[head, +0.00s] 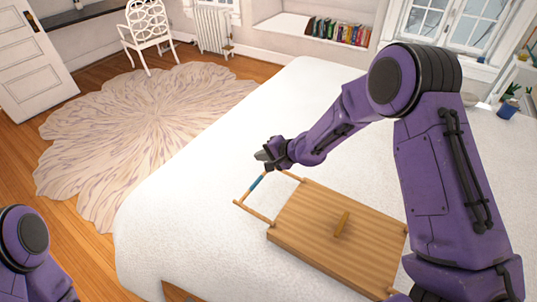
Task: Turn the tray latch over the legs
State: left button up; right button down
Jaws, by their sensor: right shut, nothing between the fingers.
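A wooden tray (310,228) lies on the white bed. Its folding leg frame (252,216) sticks out beyond the tray's left end, with a blue band (257,182) on its crossbar. The latch (342,223), a small yellowish wooden bar, sits near the middle of the tray's upward face and is angled. My right gripper (262,156) is shut and empty, just above the far end of the leg frame's crossbar; I cannot tell if it touches. Part of the tray's right end is hidden behind my right arm. My left gripper is out of view; only part of my left arm shows.
The bed (190,215) has clear white space around the tray. A round petal-shaped rug (150,125) covers the floor at left. A white chair (150,35), a radiator (212,30) and a row of books (338,30) are far back.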

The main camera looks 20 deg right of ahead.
aim_at(339, 229)
jog(key=k, duration=1)
